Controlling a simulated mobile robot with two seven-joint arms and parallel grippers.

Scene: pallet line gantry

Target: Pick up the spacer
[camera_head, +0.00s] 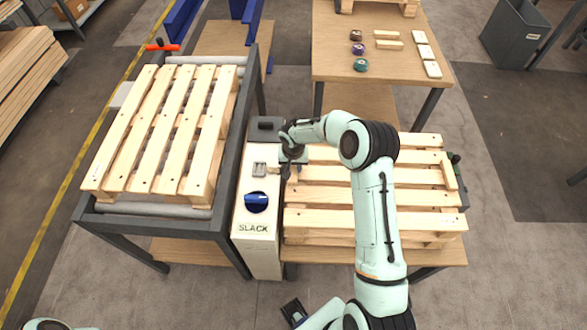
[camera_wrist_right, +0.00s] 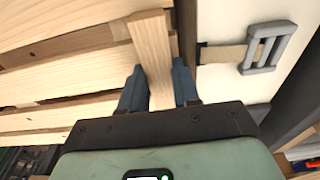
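A pale wooden block, which looks like the spacer (camera_wrist_right: 152,45), lies between the two blue-grey fingers of my right gripper (camera_wrist_right: 160,85) in the right wrist view. The fingers flank its sides closely, and I cannot tell whether they press on it. In the head view my right gripper (camera_head: 287,172) is low at the left edge of the right-hand pallet (camera_head: 420,198), beside the white SLACK post. The gripper and arm mostly hide the block there.
The white SLACK post (camera_head: 257,228) with a blue knob (camera_head: 257,202) stands just left of the pallet. A buckle (camera_wrist_right: 265,48) with a strap lies on its top. Another pallet (camera_head: 165,130) rests on the roller frame at left. A back table (camera_head: 335,60) holds small blocks and rolls.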

